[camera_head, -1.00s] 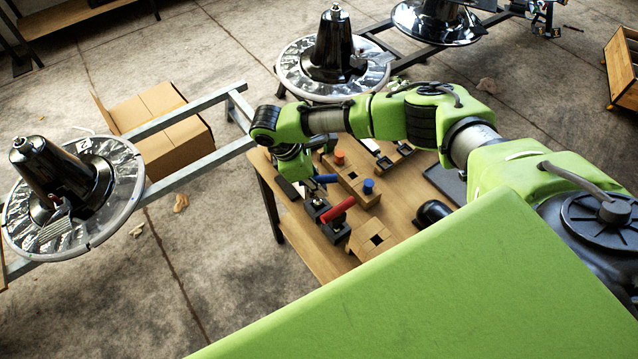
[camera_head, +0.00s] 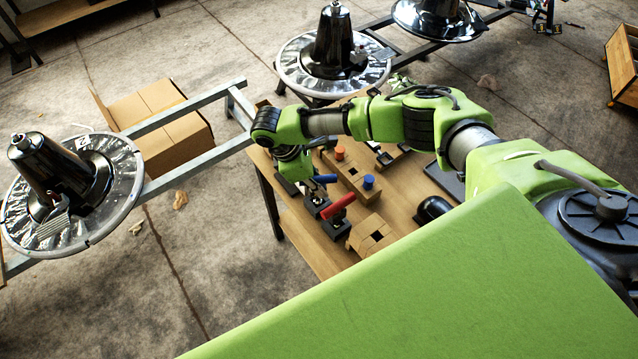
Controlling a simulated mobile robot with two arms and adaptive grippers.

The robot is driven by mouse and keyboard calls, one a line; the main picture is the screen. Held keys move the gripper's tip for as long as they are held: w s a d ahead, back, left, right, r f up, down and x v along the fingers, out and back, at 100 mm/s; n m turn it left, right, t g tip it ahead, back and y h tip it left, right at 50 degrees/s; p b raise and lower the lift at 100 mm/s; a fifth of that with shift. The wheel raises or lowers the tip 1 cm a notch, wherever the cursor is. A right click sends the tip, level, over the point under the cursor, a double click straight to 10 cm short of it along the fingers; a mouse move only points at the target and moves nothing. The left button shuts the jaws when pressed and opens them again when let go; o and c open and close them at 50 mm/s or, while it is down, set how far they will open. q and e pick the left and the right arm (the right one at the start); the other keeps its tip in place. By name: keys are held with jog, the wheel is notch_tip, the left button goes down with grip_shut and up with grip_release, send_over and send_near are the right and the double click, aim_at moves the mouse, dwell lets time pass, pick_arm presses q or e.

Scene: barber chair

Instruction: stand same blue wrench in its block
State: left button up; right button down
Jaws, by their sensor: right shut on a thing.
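A blue-handled wrench (camera_head: 325,179) is at the left part of the wooden table, its handle lying sideways at the top of a dark block (camera_head: 316,204). My right gripper (camera_head: 308,188) reaches down from above at that block and is shut on the blue wrench; its fingertips are small and partly hidden by my own arm. A red-handled wrench (camera_head: 338,204) stands in a second dark block (camera_head: 335,228) just in front. I cannot tell how deep the blue wrench sits in its block. My left gripper is not in view.
The wooden table (camera_head: 310,246) also holds a wooden block with an orange knob (camera_head: 340,153) and a blue knob (camera_head: 368,182), a slotted wooden block (camera_head: 370,235) and a black rounded thing (camera_head: 432,209). Cone-topped discs on a metal frame stand beyond.

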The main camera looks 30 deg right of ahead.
jog(key=shift+f, duration=0.35)
jog(key=c, duration=1.9)
grip_release()
notch_tip(320, 180, up, 10)
jog(key=shift+r, duration=0.1)
